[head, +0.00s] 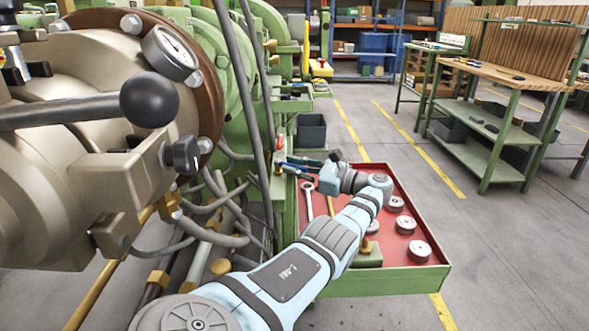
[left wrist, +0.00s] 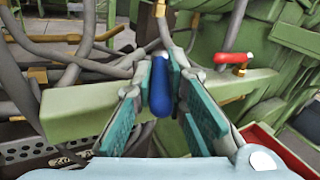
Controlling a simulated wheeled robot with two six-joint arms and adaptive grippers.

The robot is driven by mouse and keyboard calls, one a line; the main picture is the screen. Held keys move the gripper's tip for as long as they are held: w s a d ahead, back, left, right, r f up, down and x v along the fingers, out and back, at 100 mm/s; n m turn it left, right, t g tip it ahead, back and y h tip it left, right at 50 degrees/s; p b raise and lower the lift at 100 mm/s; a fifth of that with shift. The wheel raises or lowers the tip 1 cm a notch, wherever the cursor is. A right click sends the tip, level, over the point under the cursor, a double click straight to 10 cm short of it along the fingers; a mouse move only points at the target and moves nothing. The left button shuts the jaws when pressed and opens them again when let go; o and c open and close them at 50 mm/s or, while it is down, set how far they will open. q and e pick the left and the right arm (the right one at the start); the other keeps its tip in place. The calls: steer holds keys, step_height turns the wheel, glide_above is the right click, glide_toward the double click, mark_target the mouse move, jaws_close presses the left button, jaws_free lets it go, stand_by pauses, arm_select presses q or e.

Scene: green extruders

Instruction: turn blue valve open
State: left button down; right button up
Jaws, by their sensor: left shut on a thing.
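The blue valve handle (left wrist: 160,95) sits between the teal fingers of my left gripper (left wrist: 160,74) in the left wrist view. The fingers are shut on it from both sides, and the handle points toward the camera. Its brass fitting is mostly hidden behind the handle. In the head view my left gripper (head: 291,168) reaches leftward to the green machine's side, above the red drawer. The blue handle cannot be told clearly from the fingers there. My right gripper is in neither view.
A red valve handle (left wrist: 233,58) on a brass fitting is to the right of the blue one. Grey hoses (left wrist: 90,30) hang at the left. The red drawer (head: 400,250) holds a wrench (head: 308,200) and several metal discs. The aisle floor at right is clear.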

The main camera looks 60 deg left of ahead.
arm_select(q)
steer(key=c, duration=1.6)
jaws_free()
steer(key=shift+w, duration=0.1)
steer(key=shift+d, duration=0.1)
step_height(320, 180, up, 10)
